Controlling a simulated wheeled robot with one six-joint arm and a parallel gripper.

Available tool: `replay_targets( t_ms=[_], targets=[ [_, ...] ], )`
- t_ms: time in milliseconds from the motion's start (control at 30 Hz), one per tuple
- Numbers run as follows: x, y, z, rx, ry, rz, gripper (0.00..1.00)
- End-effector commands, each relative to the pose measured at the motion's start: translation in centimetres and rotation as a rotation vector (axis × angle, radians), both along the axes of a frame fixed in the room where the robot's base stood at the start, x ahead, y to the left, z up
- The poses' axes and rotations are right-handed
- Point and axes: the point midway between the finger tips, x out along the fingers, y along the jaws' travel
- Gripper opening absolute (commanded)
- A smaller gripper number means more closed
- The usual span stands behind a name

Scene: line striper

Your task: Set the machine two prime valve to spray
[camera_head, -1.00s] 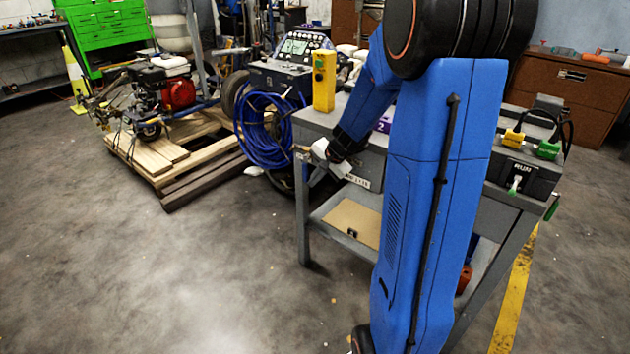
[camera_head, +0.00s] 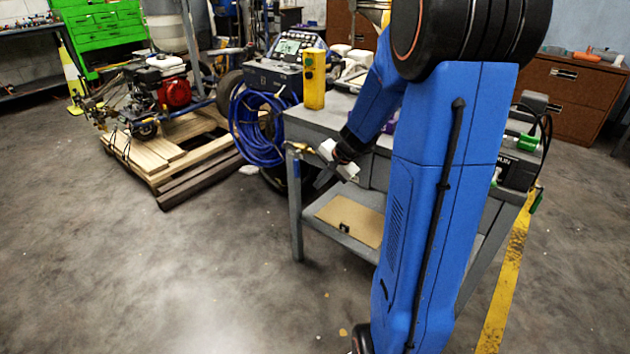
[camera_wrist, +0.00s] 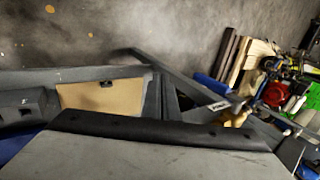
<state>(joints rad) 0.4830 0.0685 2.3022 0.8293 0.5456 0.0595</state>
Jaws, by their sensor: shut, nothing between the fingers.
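The grey bench (camera_head: 312,118) has a purple label, now mostly behind my arm; its number cannot be read. A small brass fitting with a blue part below (camera_head: 297,150) sits at the bench's near left corner. It may be the prime valve, but its setting is too small to read. My gripper (camera_head: 322,180) is shut and empty, just right of and slightly below that fitting, apparently apart from it. In the wrist view, a large grey surface with a dark edge fills the foreground, and the fitting cannot be made out clearly.
A yellow control box (camera_head: 314,80) stands on the bench top. A coiled blue hose (camera_head: 256,130) hangs at the left. A wooden pallet (camera_head: 180,160) carries a machine with a red engine (camera_head: 174,92). A tan board (camera_head: 345,217) lies on the lower shelf. Floor in front is clear.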

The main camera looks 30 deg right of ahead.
Motion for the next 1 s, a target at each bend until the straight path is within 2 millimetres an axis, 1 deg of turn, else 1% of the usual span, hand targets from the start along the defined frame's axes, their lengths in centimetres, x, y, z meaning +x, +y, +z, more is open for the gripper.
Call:
replay_targets(
  t_ms=[300,500,700,1000],
  targets=[
    [-4.4,-1.7,0.3,-0.001,0.000,-0.003,0.00],
    [-6.4,-2.4,0.3,0.001,0.001,-0.002,0.00],
    [-7.0,-2.6,0.4,0.000,0.000,0.000,0.00],
    [-7.0,-2.6,0.4,0.000,0.000,0.000,0.00]
  ],
)
